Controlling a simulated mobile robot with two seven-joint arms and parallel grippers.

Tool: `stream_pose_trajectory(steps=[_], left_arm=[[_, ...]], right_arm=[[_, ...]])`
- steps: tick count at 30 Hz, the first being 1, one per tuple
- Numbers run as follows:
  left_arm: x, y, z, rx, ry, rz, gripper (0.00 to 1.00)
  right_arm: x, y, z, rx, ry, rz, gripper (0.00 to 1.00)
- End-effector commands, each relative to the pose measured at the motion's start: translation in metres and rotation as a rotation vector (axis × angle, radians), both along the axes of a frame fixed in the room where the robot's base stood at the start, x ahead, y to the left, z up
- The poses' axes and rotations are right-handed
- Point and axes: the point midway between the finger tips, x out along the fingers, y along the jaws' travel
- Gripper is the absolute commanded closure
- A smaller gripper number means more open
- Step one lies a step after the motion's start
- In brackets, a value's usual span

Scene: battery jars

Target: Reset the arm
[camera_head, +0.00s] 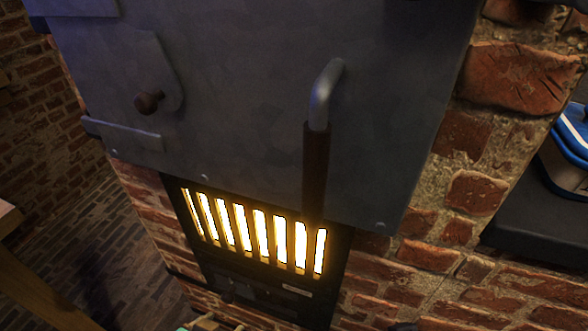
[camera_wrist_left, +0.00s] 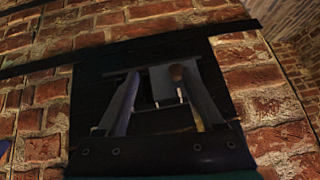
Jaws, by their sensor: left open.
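My left gripper (camera_wrist_left: 156,78) shows in the left wrist view with its two fingers apart and nothing seen between them. Behind the fingers are a dark panel and a brick wall. In the head view, only a small pale and greenish piece, which looks like my left gripper (camera_head: 206,323), shows at the bottom edge, below the glowing grate. Most of the left arm is out of the picture. My right gripper is in neither view.
A grey metal furnace door (camera_head: 250,110) with a long handle (camera_head: 317,150) and a dark knob (camera_head: 149,102) fills the head view. Below it is a glowing grate (camera_head: 262,232). A blue-and-white lidded container (camera_head: 572,135) stands on a dark ledge (camera_head: 520,232) at right. A wooden table edge (camera_head: 40,285) is at lower left.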

Motion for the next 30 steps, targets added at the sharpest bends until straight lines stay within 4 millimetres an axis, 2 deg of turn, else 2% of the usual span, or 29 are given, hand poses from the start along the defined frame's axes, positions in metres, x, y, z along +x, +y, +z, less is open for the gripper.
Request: stream_pose_trajectory(steps=[3,15,23,30], left_arm=[[-0.011,0.003,0.016,-0.011,0.075,0.054,0.31],[-0.048,0.013,0.051,-0.026,0.255,0.188,0.31],[-0.04,0.015,0.02,-0.013,0.284,0.186,0.31],[-0.038,0.018,-0.019,0.001,0.312,0.184,0.31]], right_arm=[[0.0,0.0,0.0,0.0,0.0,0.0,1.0],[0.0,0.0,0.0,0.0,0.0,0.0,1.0],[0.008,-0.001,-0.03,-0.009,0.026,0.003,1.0],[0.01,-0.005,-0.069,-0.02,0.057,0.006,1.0]])
